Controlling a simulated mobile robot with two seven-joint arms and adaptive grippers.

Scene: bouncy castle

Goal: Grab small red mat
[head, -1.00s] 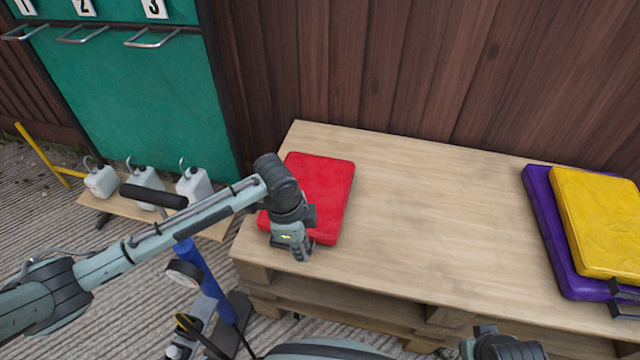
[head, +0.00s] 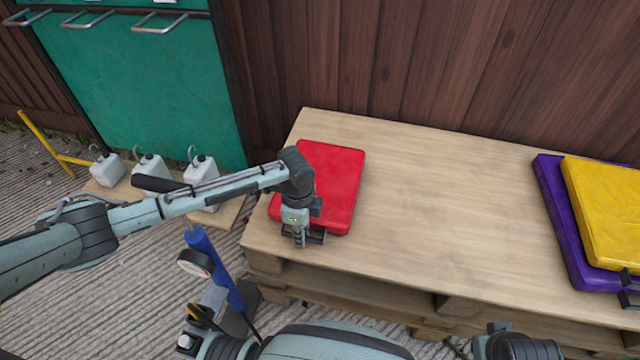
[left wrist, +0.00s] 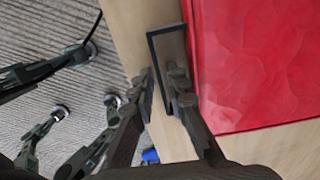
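The small red mat (head: 335,185) lies flat at the left end of the wooden pallet table. It also shows in the left wrist view (left wrist: 260,60), with a black loop handle (left wrist: 153,50) on its near side. My left gripper (head: 308,240) points down at the mat's front edge, by the handle. In the left wrist view its fingers (left wrist: 164,90) are apart, one on each side of the handle's outer bar, with a gap left. My right gripper is not in view; only a dark part of my right arm shows at the bottom.
The pallet table (head: 440,220) is bare in the middle. A yellow mat (head: 605,215) lies on a purple mat (head: 560,225) at the right end. White jugs (head: 150,168) and a blue pump (head: 215,265) stand at the left. A wooden wall (head: 430,70) closes the back.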

